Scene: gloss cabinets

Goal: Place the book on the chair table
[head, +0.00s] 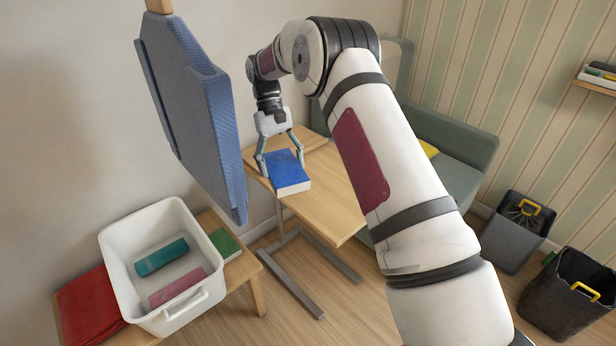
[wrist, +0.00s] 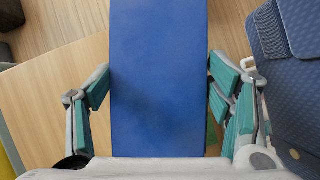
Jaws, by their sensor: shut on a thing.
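A blue book (head: 287,170) with white page edges lies flat at the left end of a light wooden table (head: 335,203) in the head view. My gripper (head: 280,160) reaches down over the book, with its fingers on either side. In the wrist view the book (wrist: 159,75) fills the space between the green finger pads, and my gripper (wrist: 160,88) is shut on it. I cannot tell whether the book rests on the tabletop or is slightly above it. The wooden table also shows in the wrist view (wrist: 60,100).
A white bin (head: 150,215) with teal and pink books stands on a low bench at the left, beside a green book (head: 224,243) and a red item (head: 90,305). A blue padded panel (head: 190,110) hangs near the arm. A green sofa (head: 450,140) is behind; dark bins (head: 515,235) stand right.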

